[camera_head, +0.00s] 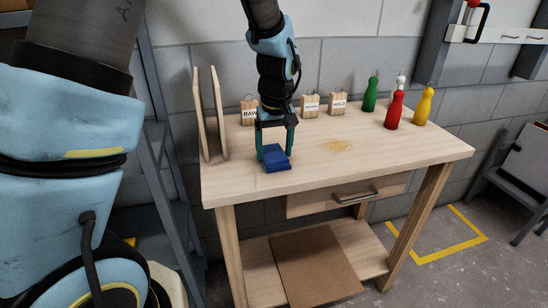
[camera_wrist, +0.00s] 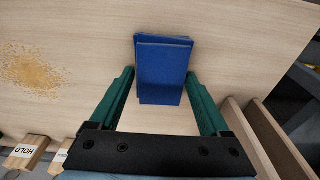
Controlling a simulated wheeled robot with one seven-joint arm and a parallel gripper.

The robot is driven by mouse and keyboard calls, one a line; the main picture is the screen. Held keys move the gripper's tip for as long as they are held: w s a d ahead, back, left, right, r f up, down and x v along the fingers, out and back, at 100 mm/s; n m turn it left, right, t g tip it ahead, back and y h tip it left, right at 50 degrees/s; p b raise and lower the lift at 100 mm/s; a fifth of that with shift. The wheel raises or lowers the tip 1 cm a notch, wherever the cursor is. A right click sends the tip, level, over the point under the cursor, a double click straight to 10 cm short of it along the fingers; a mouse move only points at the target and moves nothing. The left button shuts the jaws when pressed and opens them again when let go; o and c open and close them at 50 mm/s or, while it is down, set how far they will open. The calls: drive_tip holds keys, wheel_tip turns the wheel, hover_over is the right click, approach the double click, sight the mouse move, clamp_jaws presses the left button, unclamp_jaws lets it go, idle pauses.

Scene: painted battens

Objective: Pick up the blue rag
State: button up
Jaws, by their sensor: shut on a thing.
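The blue rag (camera_head: 276,158), a folded blue pad, is at the left front part of the wooden workbench (camera_head: 370,160). It also shows in the wrist view (camera_wrist: 163,72), between the green fingers. My gripper (camera_head: 275,150) comes down from above, its two fingers on either side of the rag. In the wrist view my gripper (camera_wrist: 162,82) is shut on the rag, with the fingertips against its left and right sides. I cannot tell whether the rag is touching the bench top or slightly above it.
Upright boards (camera_head: 211,115) stand close to the gripper's left. Wooden blocks labelled RAW (camera_head: 249,113), HOLD (camera_head: 338,104) and one more stand behind. Green (camera_head: 370,96), red (camera_head: 393,112), yellow (camera_head: 423,106) and white bottles stand at the back right. Sawdust (camera_head: 337,146) lies mid-bench.

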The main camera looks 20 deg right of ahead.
sight(274, 153)
drive_tip(key=shift+c, duration=0.7)
drive_tip(key=shift+r, duration=0.15)
wheel_tip(274, 153, up, 10)
drive_tip(key=b, duration=0.1)
drive_tip(key=shift+b, duration=0.3)
drive_tip(key=o, duration=0.8)
drive_tip(key=shift+c, duration=0.2)
drive_tip(key=c, duration=0.6)
drive_tip(key=shift+w, duration=0.1)
